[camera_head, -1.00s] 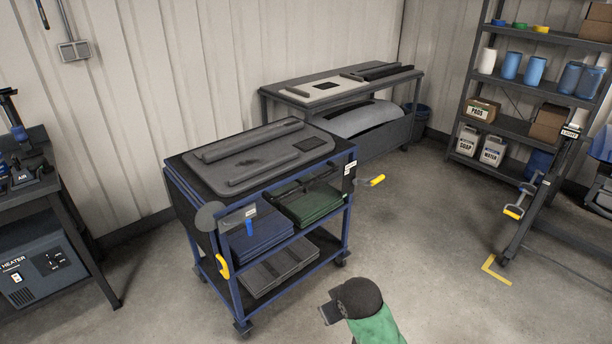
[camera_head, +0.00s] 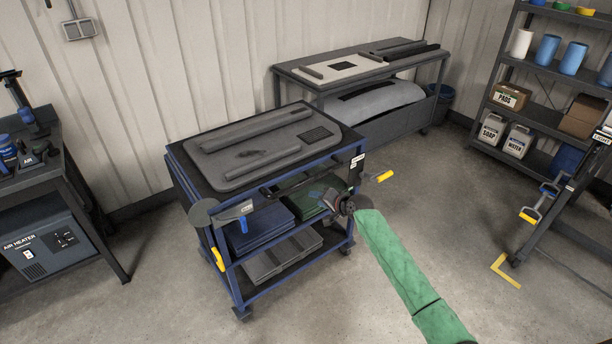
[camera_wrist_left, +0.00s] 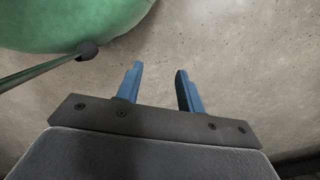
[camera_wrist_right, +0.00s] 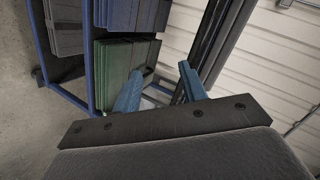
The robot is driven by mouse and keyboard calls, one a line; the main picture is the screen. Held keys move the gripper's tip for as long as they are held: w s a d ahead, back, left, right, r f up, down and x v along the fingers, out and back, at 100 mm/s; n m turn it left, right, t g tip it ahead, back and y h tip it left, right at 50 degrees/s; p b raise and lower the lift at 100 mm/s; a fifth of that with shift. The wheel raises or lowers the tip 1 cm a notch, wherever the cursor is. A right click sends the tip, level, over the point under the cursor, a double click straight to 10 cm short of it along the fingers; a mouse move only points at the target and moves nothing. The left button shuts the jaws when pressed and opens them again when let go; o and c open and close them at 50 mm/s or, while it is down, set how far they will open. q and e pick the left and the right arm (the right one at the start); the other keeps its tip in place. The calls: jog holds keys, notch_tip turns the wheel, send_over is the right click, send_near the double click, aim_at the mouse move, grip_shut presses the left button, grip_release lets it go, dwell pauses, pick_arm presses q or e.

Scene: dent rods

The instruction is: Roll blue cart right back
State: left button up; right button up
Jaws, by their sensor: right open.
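The blue cart (camera_head: 355,147) stands left of centre in the head view, with a dark dented panel (camera_head: 250,165) on top. Its shelves hold blue folded cloths (camera_head: 258,232), a green stack and grey pieces (camera_head: 283,258). My right gripper (camera_head: 325,197) is open and empty in front of the cart's right end, overlapping the green stack in view; contact cannot be told. In the right wrist view, its open fingers (camera_wrist_right: 160,80) are apart before the green stack (camera_wrist_right: 114,72) and a blue post (camera_wrist_right: 89,65). My left gripper (camera_wrist_left: 160,75) is open over bare floor in the left wrist view.
A heater table (camera_head: 45,165) is at left, shelving (camera_head: 545,68) at right. The floor right of the cart is open.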

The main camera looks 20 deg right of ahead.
aim_at(311, 181)
jog(key=w+r+m+t, duration=0.1)
jog(key=m, duration=0.1)
jog(key=w+d+r+m+t, duration=0.1)
jog(key=m, duration=0.1)
jog(key=w+r+m+t, duration=0.1)
jog(key=w+m, duration=0.1)
jog(key=shift+d, duration=0.3)
pick_arm(q)
jog(key=shift+w+a+f+t+p, duration=0.15)
jog(key=shift+f+t+p, duration=0.2)
jog(key=shift+f+t, duration=0.4)
jog(key=shift+w+a+f+t+p, duration=0.15)
jog(key=shift+f+t+p, duration=0.3)
jog(key=shift+f, duration=0.45)
pick_arm(e)
jog(key=shift+x, duration=3.3)
grip_shut()
